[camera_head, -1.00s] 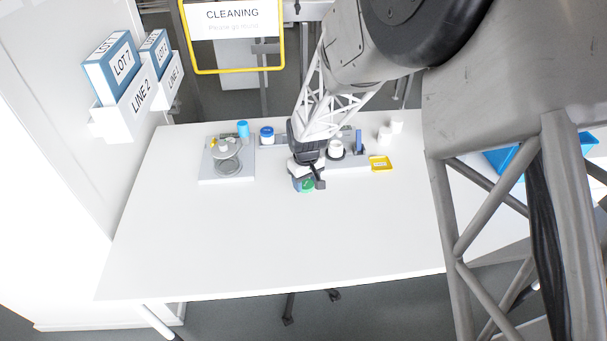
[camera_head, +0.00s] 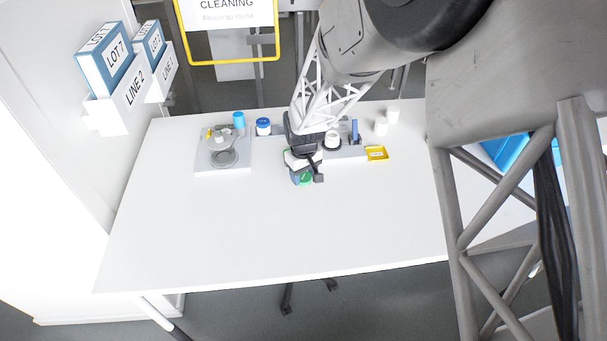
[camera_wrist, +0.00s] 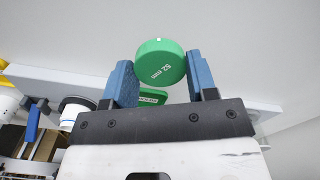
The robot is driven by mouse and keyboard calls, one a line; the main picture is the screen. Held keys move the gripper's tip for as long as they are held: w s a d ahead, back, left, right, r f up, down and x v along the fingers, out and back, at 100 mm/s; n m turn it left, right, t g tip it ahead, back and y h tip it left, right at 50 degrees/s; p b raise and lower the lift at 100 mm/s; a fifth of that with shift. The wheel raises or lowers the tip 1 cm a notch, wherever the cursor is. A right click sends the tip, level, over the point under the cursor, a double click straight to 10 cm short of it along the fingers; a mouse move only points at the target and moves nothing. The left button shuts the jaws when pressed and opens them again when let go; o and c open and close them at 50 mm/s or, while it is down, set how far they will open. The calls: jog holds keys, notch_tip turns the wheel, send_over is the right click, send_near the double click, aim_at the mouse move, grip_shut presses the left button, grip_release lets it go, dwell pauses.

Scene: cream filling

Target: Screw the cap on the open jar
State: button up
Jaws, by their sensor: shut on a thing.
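My gripper (camera_head: 305,177) is above the middle of the table's back part. In the wrist view its two blue fingers stand on either side of a round green cap (camera_wrist: 160,62) marked "52 mm", and it is shut on that cap. The cap also shows as a small green patch in the head view (camera_head: 306,181). A white, round thing (camera_head: 332,141) with a dark ring stands on the grey strip just behind my gripper. I cannot tell whether it is the open jar. A blue-topped white jar (camera_head: 263,126) stands further left.
A grey plate with a round stand (camera_head: 224,158) is at the back left, with a blue cylinder (camera_head: 239,119) behind it. A yellow tray (camera_head: 377,153) and two white containers (camera_head: 381,126) are at the right. The table's front (camera_head: 270,240) is clear.

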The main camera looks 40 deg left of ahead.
aim_at(332, 137)
jog(key=w+a+r+m, duration=0.1)
jog(key=w+r, duration=0.1)
jog(key=w, duration=0.5)
jog(key=w+a+r+m, duration=0.1)
jog(key=w+r, duration=0.1)
jog(key=w, duration=0.5)
jog(key=w+a+r+m, duration=0.1)
jog(key=w+r, duration=0.1)
jog(key=w, duration=0.5)
jog(key=shift+a+r, duration=0.3)
jog(key=shift+r, duration=0.1)
jog(key=shift+s+f, duration=0.1)
jog(key=shift+f, duration=0.1)
jog(key=shift+f, duration=1.45)
jog(key=shift+f, duration=0.65)
jog(key=o, duration=0.4)
jog(key=shift+c, duration=0.9)
jog(key=m, duration=0.4)
jog(key=shift+m, duration=1.1)
